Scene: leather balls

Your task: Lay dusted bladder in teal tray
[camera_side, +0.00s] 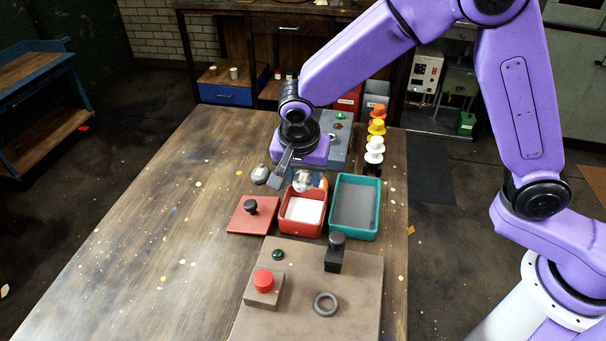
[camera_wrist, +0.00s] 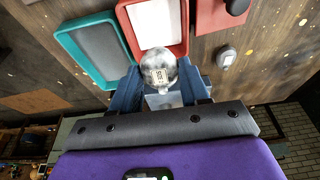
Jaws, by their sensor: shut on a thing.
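The bladder (camera_side: 302,181) is a small pale, partly clear ball; in the wrist view the bladder (camera_wrist: 158,70) shows whitish patches and a dark printed mark. My gripper (camera_side: 303,184) is shut on it, with one finger on each side. It holds the ball above the far end of the red tray (camera_side: 286,219), which has a white powdery floor. The teal tray (camera_side: 377,215) stands just right of the red tray and has a bare grey floor. In the wrist view the teal tray (camera_wrist: 127,55) lies to the left of the ball.
A red lid with a black knob (camera_side: 250,206) lies left of the red tray. A small grey device (camera_side: 260,174) sits behind it. In front, a brown board (camera_side: 338,270) bears a red button, a black block and a grey ring (camera_side: 326,304).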

